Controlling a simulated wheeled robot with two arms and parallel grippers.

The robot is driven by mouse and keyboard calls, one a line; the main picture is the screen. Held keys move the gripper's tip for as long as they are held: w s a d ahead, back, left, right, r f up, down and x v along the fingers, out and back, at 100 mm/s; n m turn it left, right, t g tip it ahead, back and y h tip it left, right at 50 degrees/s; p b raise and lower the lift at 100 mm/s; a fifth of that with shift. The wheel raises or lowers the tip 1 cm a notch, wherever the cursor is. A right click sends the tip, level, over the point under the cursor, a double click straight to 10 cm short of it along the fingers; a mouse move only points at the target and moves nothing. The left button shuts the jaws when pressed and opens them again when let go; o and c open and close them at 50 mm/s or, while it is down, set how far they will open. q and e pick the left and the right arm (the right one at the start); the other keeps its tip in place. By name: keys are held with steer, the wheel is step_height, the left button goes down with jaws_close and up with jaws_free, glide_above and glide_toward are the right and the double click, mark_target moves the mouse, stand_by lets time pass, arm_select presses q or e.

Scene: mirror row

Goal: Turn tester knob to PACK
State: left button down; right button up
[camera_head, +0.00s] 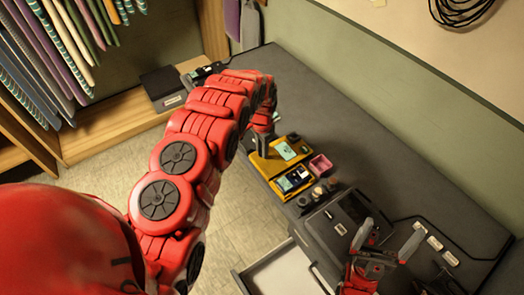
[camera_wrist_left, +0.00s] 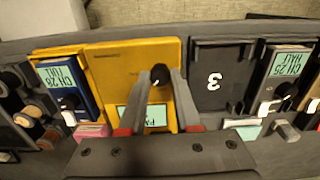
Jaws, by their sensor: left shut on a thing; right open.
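The yellow tester (camera_wrist_left: 112,72) lies on the grey counter, with a black knob (camera_wrist_left: 159,75) that has a white pointer mark. My left gripper (camera_wrist_left: 160,78) is shut on this knob, one finger on each side. The tester's teal display (camera_wrist_left: 133,116) is partly hidden by the fingers, and its lettering cannot be read fully. In the head view the tester (camera_head: 268,165) is partly covered by my left gripper (camera_head: 262,150), which points down at it. My right gripper (camera_head: 382,246) is open and empty above the near right part of the counter.
A blue device (camera_wrist_left: 72,85) with a teal screen sits beside the tester. A black cradle marked 3 (camera_wrist_left: 220,80) is on its other side. A pink tray (camera_head: 320,165) and a dark boxy machine (camera_head: 345,222) stand on the counter. An open drawer (camera_head: 285,272) juts out in front.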

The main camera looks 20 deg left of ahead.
stand_by(0.3)
arm_select(q)
steer(key=c, duration=0.6)
jaws_free()
steer(key=shift+r+b, duration=0.5)
steer(key=shift+r, duration=0.45)
step_height(320, 180, up, 4)
steer(key=shift+f, duration=0.15)
step_height(320, 180, up, 12)
steer(key=p, duration=1.1)
steer(key=shift+p, duration=0.3)
